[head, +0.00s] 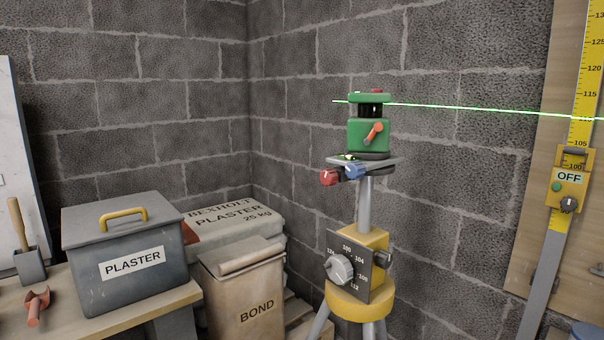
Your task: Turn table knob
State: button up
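A green laser level (368,134) with an orange lever (374,133) stands on a small grey table plate (385,162) atop a tripod. Under the plate's front edge are a red knob (328,177) and a blue knob (354,171). A vial with a green tint (348,157) shows on the plate. Lower on the tripod, a grey dial knob (340,269) sits on a dark numbered panel (364,283) fixed to a yellow block. What the grey knob points at is too small to tell. My gripper is not in view.
A green laser line crosses to a yellow measuring staff (588,70) with an OFF box (570,185) at right. A grey PLASTER box (125,244) stands on a bench at left. BOND (243,290) and plaster (237,215) bags stand between bench and tripod. Block walls close the back.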

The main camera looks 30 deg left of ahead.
aim_at(356, 169)
jog(key=u, duration=1.3)
